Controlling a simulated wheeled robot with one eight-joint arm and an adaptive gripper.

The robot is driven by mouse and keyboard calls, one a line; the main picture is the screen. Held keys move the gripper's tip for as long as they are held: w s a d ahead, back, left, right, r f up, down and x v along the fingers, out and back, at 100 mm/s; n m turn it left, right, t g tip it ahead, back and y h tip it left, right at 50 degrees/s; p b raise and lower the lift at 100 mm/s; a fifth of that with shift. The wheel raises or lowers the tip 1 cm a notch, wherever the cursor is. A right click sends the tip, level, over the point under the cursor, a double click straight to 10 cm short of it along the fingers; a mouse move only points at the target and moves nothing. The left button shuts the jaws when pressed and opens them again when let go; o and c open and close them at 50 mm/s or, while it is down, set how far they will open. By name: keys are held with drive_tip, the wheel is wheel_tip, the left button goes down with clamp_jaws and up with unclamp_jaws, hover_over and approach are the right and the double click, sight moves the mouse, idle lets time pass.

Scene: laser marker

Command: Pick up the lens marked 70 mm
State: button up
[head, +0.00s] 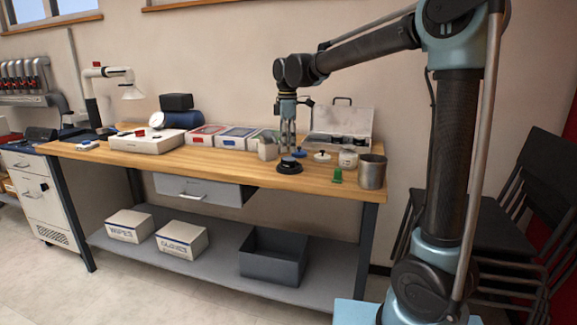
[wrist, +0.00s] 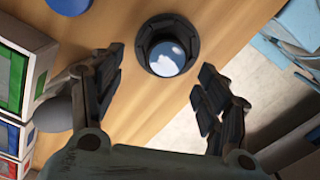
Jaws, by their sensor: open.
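A black ringed lens (head: 289,167) with a shiny, pale glass face lies on the wooden workbench near its front edge. It also shows at the top middle of the wrist view (wrist: 168,52). No 70 mm marking can be read on it. My gripper (head: 288,148) points down just above and behind the lens in the head view. In the wrist view my gripper (wrist: 157,75) has its two fingers spread wide, with nothing between the tips. The lens sits just beyond the fingertips, apart from them. An open grey case (head: 341,121) at the back holds dark items, too small to identify.
A blue disc (wrist: 68,5), a white lidded pot (head: 322,156), a white jar (head: 348,159), a green item (head: 337,176) and a metal cup (head: 372,172) stand around the lens. Coloured boxes (head: 236,138) lie to the left. The bench edge is close on the wrist view's right.

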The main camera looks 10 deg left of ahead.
sight(288, 158)
drive_tip(key=shift+s+d+f, duration=0.1)
drive_tip(key=shift+s+f, duration=0.1)
drive_tip(key=shift+f, duration=1.15)
drive_tip(key=shift+s+d+f, duration=0.1)
drive_tip(key=shift+s+f, duration=0.05)
drive_tip(key=shift+f, duration=1.15)
drive_tip(key=c, duration=1.3)
